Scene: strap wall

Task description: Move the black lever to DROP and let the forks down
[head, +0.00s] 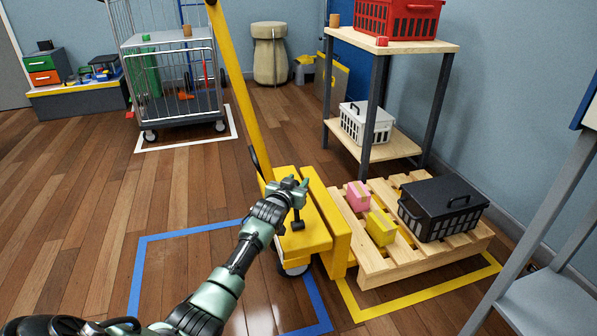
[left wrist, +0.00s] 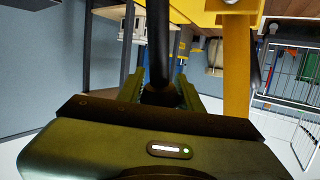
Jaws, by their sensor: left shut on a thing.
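The yellow pallet truck (head: 290,238) stands at the centre of the head view, its long yellow handle (head: 240,95) leaning up to the left. My left gripper (head: 298,187) is at the truck's body, shut on the black lever (head: 297,217). In the left wrist view the lever (left wrist: 160,45) is a dark rod between my two fingers. The forks are hidden under the wooden pallet (head: 375,268). The pallet carries a black lidded crate (head: 440,208), a pink block (head: 358,196) and a yellow block (head: 381,229). No DROP mark is legible. My right gripper is not in view.
Blue floor tape (head: 140,270) runs around the truck, yellow tape (head: 420,300) around the pallet. A shelf (head: 400,47) with a red crate (head: 398,18) and a white crate (head: 366,123) stands behind. A wire cage trolley (head: 172,85) is at the back left. The left floor is clear.

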